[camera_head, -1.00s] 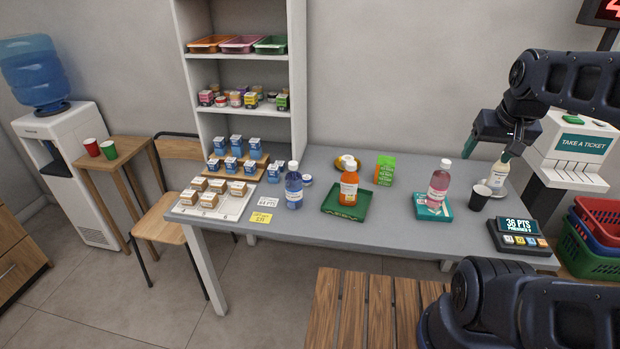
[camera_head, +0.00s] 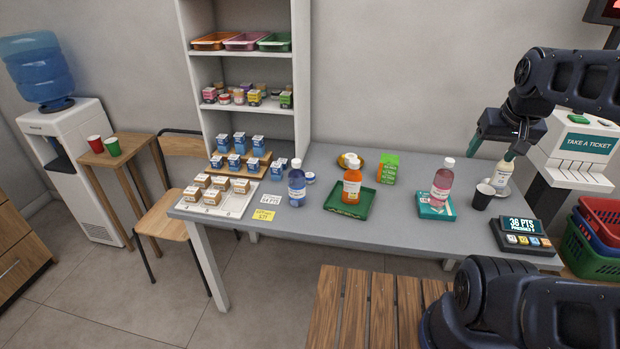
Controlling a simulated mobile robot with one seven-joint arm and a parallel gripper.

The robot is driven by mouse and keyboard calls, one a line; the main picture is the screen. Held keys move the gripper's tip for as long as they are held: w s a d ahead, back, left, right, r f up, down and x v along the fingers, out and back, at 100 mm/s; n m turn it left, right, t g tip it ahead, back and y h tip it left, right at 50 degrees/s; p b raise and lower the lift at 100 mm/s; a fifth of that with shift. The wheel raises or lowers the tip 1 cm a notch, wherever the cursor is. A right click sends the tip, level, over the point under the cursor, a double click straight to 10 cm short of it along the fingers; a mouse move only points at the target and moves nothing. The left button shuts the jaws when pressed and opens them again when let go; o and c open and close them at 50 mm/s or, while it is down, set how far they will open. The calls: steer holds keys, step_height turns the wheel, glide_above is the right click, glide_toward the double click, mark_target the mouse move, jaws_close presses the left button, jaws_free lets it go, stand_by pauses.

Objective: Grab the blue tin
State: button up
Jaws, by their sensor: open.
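A small round blue tin (camera_head: 310,178) with a pale top sits on the grey counter (camera_head: 400,235), just right of the blue bottle (camera_head: 296,188) and in front of the wall. Small blue-and-white boxes (camera_head: 238,146) stand on a wooden stepped stand to its left. My gripper (camera_head: 494,149) is open at the counter's right end, well right of the tin.
A wooden slatted seat (camera_head: 365,315) is in front.

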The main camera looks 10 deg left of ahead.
steer(key=w+a+r+m+g, duration=0.1)
steer(key=w+a+m, duration=0.15)
steer(key=w, duration=0.45)
steer(key=w+a+r+m, duration=0.1)
steer(key=w+a, duration=0.3)
steer(key=w, duration=0.4)
steer(key=m+g+h, duration=0.2)
steer(key=m+g, duration=0.1)
steer(key=m, duration=0.5)
glide_above(309, 175)
steer(key=a, duration=0.1)
step_height(309, 175, down, 31)
steer(key=shift+y, duration=0.3)
steer(key=shift+d+f, duration=0.15)
steer(key=shift+f, duration=1.5)
steer(key=shift+d+f, duration=0.15)
steer(key=shift+f, duration=1.5)
steer(key=shift+d+f, duration=0.15)
steer(key=shift+f, duration=1.5)
steer(key=c, duration=1)
